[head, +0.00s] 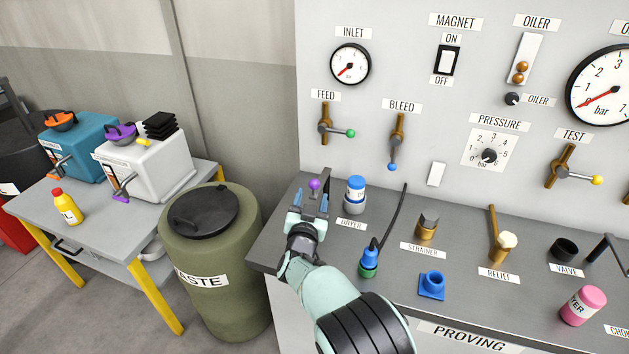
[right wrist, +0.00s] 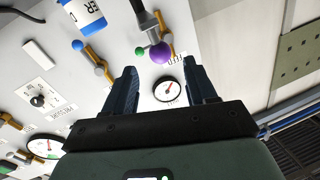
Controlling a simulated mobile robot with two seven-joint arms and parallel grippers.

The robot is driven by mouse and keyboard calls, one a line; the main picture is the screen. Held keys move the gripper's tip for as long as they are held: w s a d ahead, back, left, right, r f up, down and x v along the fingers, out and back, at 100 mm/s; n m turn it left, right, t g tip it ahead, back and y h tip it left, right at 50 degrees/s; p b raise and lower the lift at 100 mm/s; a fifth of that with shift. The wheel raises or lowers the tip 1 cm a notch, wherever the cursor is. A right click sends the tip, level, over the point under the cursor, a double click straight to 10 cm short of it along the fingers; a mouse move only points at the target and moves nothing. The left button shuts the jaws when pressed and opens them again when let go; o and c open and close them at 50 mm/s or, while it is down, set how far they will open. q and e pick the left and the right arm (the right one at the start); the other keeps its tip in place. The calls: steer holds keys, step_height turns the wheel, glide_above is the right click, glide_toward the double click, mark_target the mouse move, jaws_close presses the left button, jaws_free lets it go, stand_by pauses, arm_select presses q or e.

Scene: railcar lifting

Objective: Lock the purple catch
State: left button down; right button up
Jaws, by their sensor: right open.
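A purple ball knob (head: 314,184) on a short grey metal lever stands at the bench's left end, beside the blue-and-white canister. My right gripper (head: 309,203) is open there. In the right wrist view the purple knob (right wrist: 160,51) shows between the tips of the open right gripper (right wrist: 159,72), with no contact visible. The lever's base is partly hidden by my gripper in the head view. A purple handle (head: 121,133) and a purple-tipped side lever (head: 122,196) are on the white box (head: 150,165) at the left. No label names the catch. My left gripper is out of view.
The blue-and-white canister (head: 355,190) is close to the right of my right gripper. A black cable with a blue-green plug (head: 369,260) and a blue socket (head: 432,285) are on the bench. The waste drum (head: 215,250) is left of the bench.

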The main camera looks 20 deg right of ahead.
mark_target(314, 186)
steer(key=p+x, duration=0.1)
steer(key=x, duration=0.5)
steer(key=shift+r, duration=0.15)
steer(key=shift+w+d+p, duration=0.1)
steer(key=shift+w+p, duration=0.25)
steer(key=shift+w, duration=0.05)
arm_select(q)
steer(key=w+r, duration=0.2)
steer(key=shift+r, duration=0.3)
arm_select(e)
steer(key=shift+s, duration=0.1)
jaws_close()
